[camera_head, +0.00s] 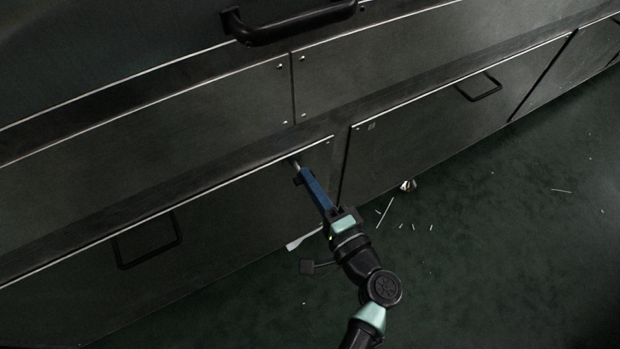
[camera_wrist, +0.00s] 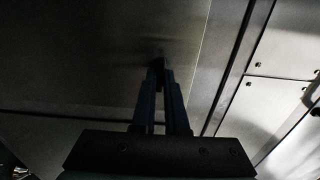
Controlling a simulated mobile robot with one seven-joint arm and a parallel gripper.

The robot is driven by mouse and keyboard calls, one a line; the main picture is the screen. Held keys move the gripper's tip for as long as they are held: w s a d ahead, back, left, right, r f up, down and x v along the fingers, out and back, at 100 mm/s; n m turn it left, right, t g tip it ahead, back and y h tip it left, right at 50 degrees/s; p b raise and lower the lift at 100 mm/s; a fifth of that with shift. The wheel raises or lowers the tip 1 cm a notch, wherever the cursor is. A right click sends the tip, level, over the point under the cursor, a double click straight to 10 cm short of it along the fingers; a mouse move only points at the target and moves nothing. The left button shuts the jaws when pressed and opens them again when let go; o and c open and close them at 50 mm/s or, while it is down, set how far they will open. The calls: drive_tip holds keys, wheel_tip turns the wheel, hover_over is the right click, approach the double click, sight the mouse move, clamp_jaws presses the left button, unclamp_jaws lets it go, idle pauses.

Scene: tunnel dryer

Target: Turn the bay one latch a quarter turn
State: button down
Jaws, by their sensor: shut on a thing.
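The latch (camera_head: 296,164) is a small knob near the top right corner of the lower left dark panel. My gripper (camera_head: 301,178), with long blue fingers, reaches up to it from the lower right and is shut on it. In the wrist view my gripper (camera_wrist: 160,72) shows as two dark fingers running up to the panel face, almost meeting at their tips. The latch is mostly hidden between the fingertips there, so its turn angle cannot be told.
The lower left panel (camera_head: 225,215) has a black pull handle (camera_head: 148,242). A second panel (camera_head: 440,125) with a handle (camera_head: 479,88) lies to the right. A thick black bar handle (camera_head: 290,22) sits above.

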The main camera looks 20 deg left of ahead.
idle(0.3)
drive_tip(key=c, duration=0.9)
unclamp_jaws()
drive_tip(key=shift+c, duration=0.2)
drive_tip(key=p+v, duration=0.3)
drive_tip(key=v, duration=1)
